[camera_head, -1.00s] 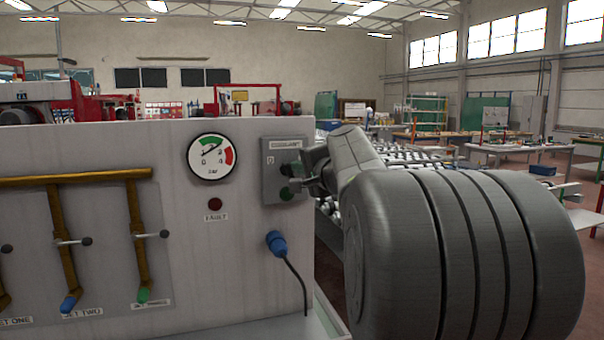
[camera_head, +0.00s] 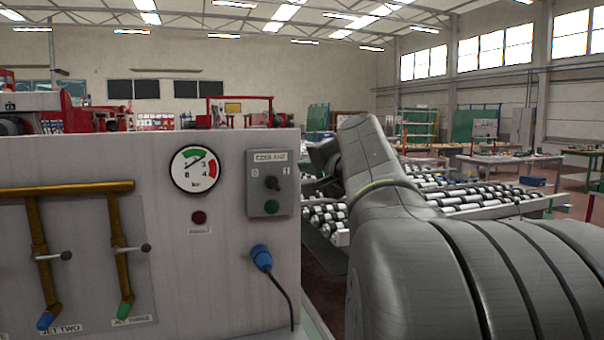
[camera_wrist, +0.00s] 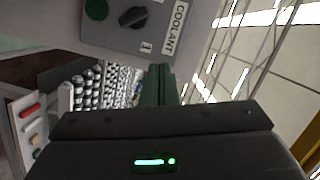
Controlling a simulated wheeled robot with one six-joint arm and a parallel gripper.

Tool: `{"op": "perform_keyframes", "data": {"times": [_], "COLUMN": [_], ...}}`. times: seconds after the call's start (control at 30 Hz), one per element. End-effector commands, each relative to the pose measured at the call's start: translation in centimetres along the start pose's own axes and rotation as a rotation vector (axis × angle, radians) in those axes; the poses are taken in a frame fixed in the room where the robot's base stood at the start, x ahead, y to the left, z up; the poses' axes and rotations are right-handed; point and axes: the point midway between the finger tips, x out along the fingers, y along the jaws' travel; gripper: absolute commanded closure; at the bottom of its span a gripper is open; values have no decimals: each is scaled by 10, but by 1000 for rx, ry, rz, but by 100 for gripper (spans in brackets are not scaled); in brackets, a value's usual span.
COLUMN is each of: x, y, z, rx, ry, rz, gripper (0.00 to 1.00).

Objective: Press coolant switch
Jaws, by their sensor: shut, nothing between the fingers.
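The coolant switch box (camera_head: 269,197) is a grey plate labelled COOLANT on the right end of the pale machine panel. It carries a black rotary knob (camera_head: 272,184) between the marks 0 and 1, with a dark green round button or lamp (camera_head: 271,207) below. I cannot tell surely which mark the knob points to. The wrist view shows the knob (camera_wrist: 132,17) and green disc (camera_wrist: 97,9) at the top. My gripper (camera_head: 318,160) is right of the box, apart from the knob. Its shut, empty fingers (camera_wrist: 158,72) show in the wrist view.
A pressure gauge (camera_head: 195,169), a dark red fault lamp (camera_head: 199,217) and a blue plug with cable (camera_head: 261,257) are on the panel. Brass pipes with jet valves (camera_head: 66,255) are at the left. A roller conveyor (camera_head: 470,195) lies behind my arm.

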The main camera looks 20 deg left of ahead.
Motion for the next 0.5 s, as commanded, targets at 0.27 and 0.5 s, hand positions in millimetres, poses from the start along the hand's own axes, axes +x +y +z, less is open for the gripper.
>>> {"op": "perform_keyframes", "data": {"times": [0.27, 0.5], "x": [-34, -37], "y": [-2, -3], "z": [0, 0], "rx": [0, 1], "ry": [1, 0], "rz": [0, 1], "gripper": [100, 100]}}
